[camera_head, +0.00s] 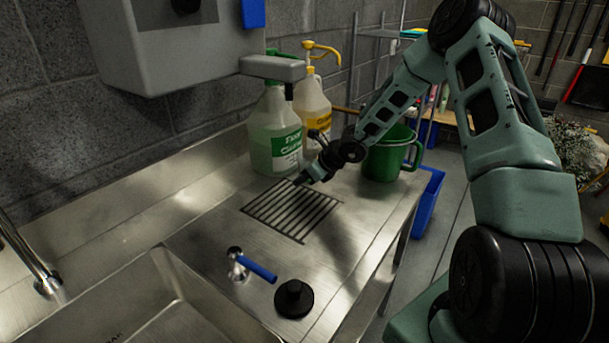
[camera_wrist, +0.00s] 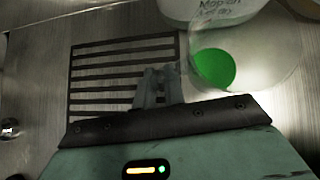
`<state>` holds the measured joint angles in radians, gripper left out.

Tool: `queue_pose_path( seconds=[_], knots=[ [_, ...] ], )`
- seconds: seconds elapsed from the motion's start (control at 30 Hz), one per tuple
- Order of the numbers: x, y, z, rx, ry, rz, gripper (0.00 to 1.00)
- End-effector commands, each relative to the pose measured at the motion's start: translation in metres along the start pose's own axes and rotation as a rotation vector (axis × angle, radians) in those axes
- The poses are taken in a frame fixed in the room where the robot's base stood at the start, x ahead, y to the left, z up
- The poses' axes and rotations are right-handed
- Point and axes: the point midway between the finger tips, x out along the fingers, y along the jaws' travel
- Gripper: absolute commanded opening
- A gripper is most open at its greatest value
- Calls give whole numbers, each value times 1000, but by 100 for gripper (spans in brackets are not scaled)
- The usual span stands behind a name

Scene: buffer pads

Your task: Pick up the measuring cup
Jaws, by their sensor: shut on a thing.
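In the wrist view a clear, round vessel (camera_wrist: 262,62), which I take for the measuring cup, is right of my gripper's fingers (camera_wrist: 160,84). Green shows inside or through it; I cannot tell which. The fingers are close together at its left side, and the exact grip is hard to make out. In the head view my gripper (camera_head: 308,177) is low over the back of the black grate (camera_head: 290,208), in front of the spray bottle (camera_head: 273,135). I cannot make the clear vessel out there. A green jug (camera_head: 383,160) with a handle stands to the right.
A yellow-topped pump bottle (camera_head: 313,105) stands behind the spray bottle. The steel counter's right edge is near the jug.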

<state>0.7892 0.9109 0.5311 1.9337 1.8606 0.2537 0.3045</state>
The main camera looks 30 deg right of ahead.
Motion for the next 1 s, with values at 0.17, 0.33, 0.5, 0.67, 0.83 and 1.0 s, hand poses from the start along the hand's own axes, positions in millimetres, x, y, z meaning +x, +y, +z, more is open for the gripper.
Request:
queue_pose_path(
  seconds=[0.17,0.33,0.5,0.67,0.83,1.0],
  knots=[
    [-4,0,4,0,0,-1,0],
    [-12,0,13,-1,-2,-1,0],
    [-24,0,24,-1,-1,-1,0],
    [-36,0,37,-2,-1,-1,0],
    [-48,0,48,-2,-1,-1,0],
    [-58,1,58,-2,0,-1,0]
  ],
)
